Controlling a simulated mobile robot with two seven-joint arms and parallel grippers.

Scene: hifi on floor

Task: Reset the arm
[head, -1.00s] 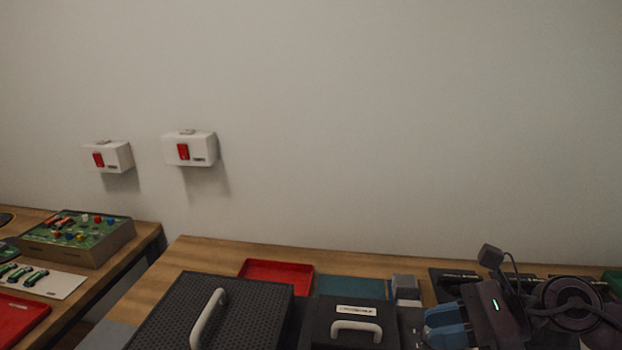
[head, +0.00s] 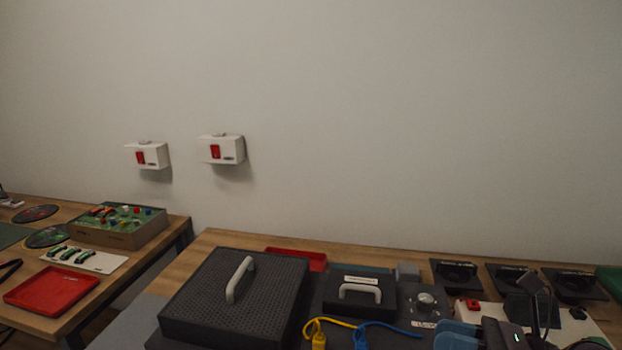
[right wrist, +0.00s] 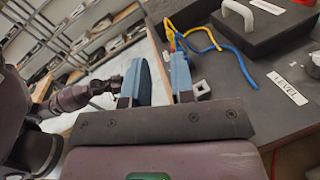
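My right gripper (head: 457,334) shows at the bottom right of the head view, by the front of the workbench. Its blue fingers point left. In the right wrist view the two fingers of the right gripper (right wrist: 157,68) stand apart with nothing between them. A small grey block lies near the right-hand finger in that view. A dark purple arm link (right wrist: 70,97) of mine shows at the left of the right wrist view. My left gripper is not seen in the head view.
The workbench holds a black perforated box (head: 235,297), a black handled case (head: 358,295), yellow (head: 318,335) and blue cables (head: 362,335), a dial (head: 425,300) and a red tray (head: 297,258). A second table (head: 180,224) stands left, across a gap. Shelves (right wrist: 70,35) show in the right wrist view.

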